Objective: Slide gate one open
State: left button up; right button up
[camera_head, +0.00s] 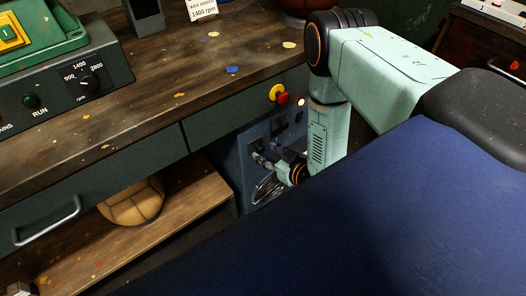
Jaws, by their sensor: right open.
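No label reading gate one can be made out. A blue-grey panel (248,189) with small dark fittings stands under the bench, in the middle of the view. My right arm comes in from the right and reaches down to this panel. My right gripper (263,176) is small in view, open, in front of the panel's lower part, close to its fittings. I cannot tell whether it touches them. The gripper and arm hide part of the panel. My left gripper is out of view.
A wooden bench top (150,95) runs across above the panel. A red and yellow button (279,94) sits on its front. A dark control box (65,90) with a dial stands at the left. A brown leather ball (133,203) lies on the lower shelf (185,210). A blue surface (350,235) fills the lower right.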

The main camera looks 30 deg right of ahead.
aim_at(258, 148)
jog(key=shift+b+x, duration=0.35)
jog(key=shift+x, duration=1.05)
jog(key=shift+c, duration=0.3)
grip_shut()
